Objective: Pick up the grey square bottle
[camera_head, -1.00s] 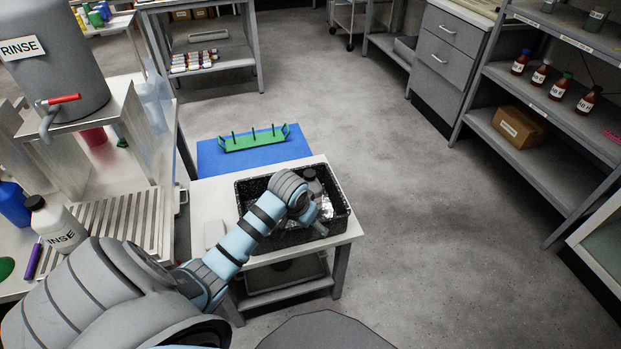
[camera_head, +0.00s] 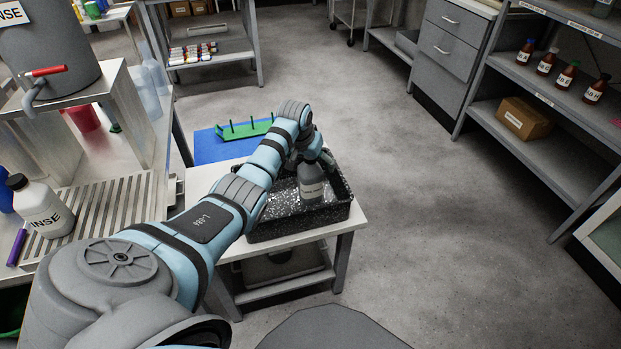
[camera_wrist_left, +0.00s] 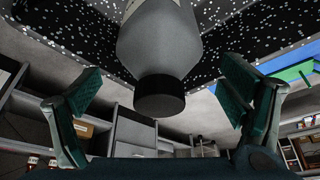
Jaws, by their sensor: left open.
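The grey bottle (camera_head: 312,185), with a white label, stands in the black speckled tray (camera_head: 300,222) on a small white table. The arm hides its top in the head view. In the left wrist view the bottle (camera_wrist_left: 159,45) appears upside down, with its black cap (camera_wrist_left: 159,97) pointing down between the fingers. My left gripper (camera_head: 308,148) is at the bottle's top. In the wrist view its two green-padded fingers (camera_wrist_left: 160,88) are spread wide, with a gap on each side of the cap. My right gripper is not in view.
A green pegged rack (camera_head: 245,130) lies on a blue mat (camera_head: 208,150) behind the tray. A steel bench with a RINSE bottle (camera_head: 40,207) and a grey tank (camera_head: 45,55) stands on the left. Shelves with brown bottles (camera_head: 565,75) stand on the right. Floor between is clear.

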